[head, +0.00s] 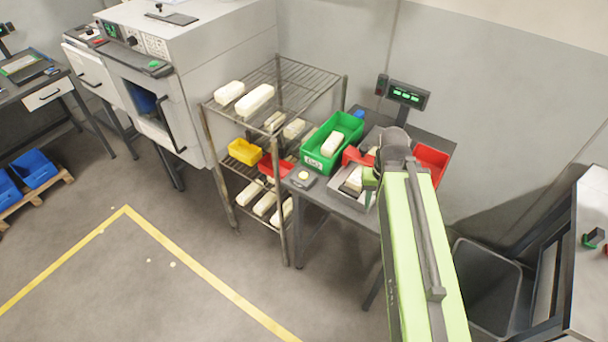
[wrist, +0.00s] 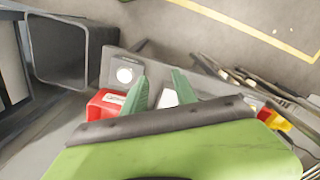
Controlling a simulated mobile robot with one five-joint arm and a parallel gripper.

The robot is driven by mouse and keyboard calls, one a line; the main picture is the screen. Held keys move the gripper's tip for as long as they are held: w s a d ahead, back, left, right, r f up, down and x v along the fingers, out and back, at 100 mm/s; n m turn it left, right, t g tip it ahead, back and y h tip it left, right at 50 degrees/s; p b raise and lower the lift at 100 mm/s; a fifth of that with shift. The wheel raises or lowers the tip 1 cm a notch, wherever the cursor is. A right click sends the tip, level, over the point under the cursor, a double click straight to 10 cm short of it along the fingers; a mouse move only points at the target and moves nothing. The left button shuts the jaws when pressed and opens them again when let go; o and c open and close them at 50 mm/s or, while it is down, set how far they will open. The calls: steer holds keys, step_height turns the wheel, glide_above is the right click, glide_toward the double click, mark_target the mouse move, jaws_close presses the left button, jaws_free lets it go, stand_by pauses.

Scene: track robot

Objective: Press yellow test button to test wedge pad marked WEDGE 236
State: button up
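A round pale-yellow button (head: 304,174) sits on a dark box at the left front of the test bench. In the wrist view my gripper's two green fingers (wrist: 159,75) stand apart, with a pale surface (wrist: 168,98) beyond the gap. I cannot tell whether they touch it. A white disc on a grey box (wrist: 124,75) shows left of the fingers; its colour looks washed out. My arm hides the bench's right front in the head view.
A green bin (head: 316,161) holds a cream pad. A red bin (head: 432,158) and a green-lit display (head: 408,95) stand behind. A wire rack (head: 279,74) with more cream pads is left. A grey waste bin (head: 484,279) stands right of the bench.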

jaws_close()
stand_by(1.4)
